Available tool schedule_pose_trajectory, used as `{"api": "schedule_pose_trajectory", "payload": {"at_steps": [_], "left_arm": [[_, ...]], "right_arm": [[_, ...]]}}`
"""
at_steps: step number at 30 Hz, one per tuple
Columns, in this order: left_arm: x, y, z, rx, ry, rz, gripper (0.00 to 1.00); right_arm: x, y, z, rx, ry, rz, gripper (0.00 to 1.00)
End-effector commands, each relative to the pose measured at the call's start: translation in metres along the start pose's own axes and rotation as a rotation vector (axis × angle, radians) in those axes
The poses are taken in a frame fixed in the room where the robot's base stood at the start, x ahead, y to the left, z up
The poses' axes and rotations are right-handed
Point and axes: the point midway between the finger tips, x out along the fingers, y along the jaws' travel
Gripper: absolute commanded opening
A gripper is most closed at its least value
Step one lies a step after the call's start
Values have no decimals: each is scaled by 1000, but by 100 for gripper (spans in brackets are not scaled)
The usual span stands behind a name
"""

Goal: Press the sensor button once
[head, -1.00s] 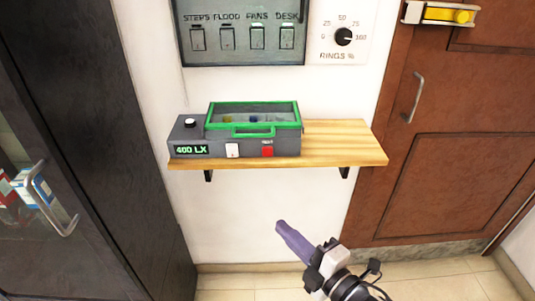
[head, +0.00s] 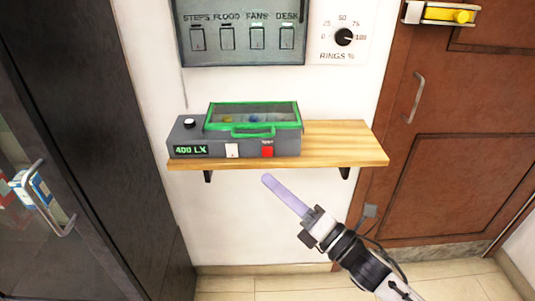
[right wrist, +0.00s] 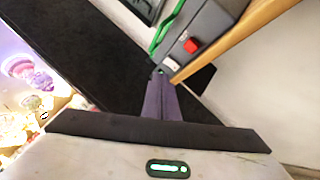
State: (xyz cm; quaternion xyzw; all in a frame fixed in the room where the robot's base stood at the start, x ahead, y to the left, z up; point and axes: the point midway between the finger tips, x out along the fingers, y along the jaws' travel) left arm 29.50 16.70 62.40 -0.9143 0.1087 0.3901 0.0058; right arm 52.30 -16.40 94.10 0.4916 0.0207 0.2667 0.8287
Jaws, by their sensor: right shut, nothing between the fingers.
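A grey box (head: 218,149) with a green-framed clear lid (head: 252,114) stands on a wooden shelf. Its front has a "400 LX" display (head: 190,150), a white button (head: 232,151) and a red button (head: 267,151). A white round piece (head: 189,123) sits on top at the left. I cannot read which one is the sensor button. My right gripper (head: 267,180) is shut and empty, its purple fingers below the red button and apart from the box. In the right wrist view the fingers (right wrist: 163,92) point toward the box, and the red button (right wrist: 191,46) shows. My left gripper is out of view.
The wooden shelf (head: 345,143) is clear on its right. A switch panel (head: 243,56) and a dial (head: 343,36) are on the wall above. A dark cabinet (head: 115,150) stands left, and a brown door (head: 450,130) is right.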

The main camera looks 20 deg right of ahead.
Motion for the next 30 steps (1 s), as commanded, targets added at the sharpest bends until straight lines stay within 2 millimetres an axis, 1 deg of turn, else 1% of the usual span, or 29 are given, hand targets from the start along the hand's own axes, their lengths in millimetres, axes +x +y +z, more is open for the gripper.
{"api": "schedule_pose_trajectory", "payload": {"at_steps": [6,13,18,30], "left_arm": [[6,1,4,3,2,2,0],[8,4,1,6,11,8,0],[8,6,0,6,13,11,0],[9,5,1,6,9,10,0]], "right_arm": [[23,-18,16,-4,0,0,0],[39,-30,28,-2,0,-1,0],[44,-33,32,-1,0,-2,0],[44,-33,32,0,0,-2,0]]}}
